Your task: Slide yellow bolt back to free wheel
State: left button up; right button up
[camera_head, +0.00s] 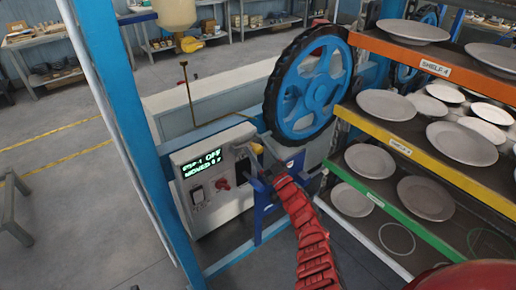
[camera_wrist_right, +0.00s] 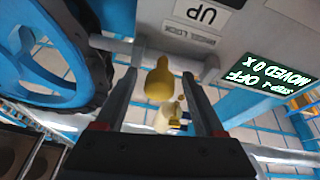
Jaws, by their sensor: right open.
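The yellow bolt (camera_wrist_right: 158,82) shows in the right wrist view as a rounded knob below a grey panel with a "WHEEL LOCK" label (camera_wrist_right: 186,37). My right gripper (camera_head: 262,170) is open, and in the wrist view its two fingers stand on either side of the knob. Whether they touch it I cannot tell. The blue wheel (camera_head: 306,92) with a black rim stands upright above and right of the gripper. My left gripper is not in view.
The control box (camera_head: 207,217), with a green display reading "OFF" and "MOVED 0", is left of the gripper. A blue post (camera_head: 125,110) stands further left. Shelves of grey plates (camera_head: 462,143) stand close on the right. Open floor lies at the left.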

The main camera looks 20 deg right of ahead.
jog(key=shift+w, duration=0.1)
jog(key=shift+c, duration=0.2)
grip_shut()
dwell(1.3)
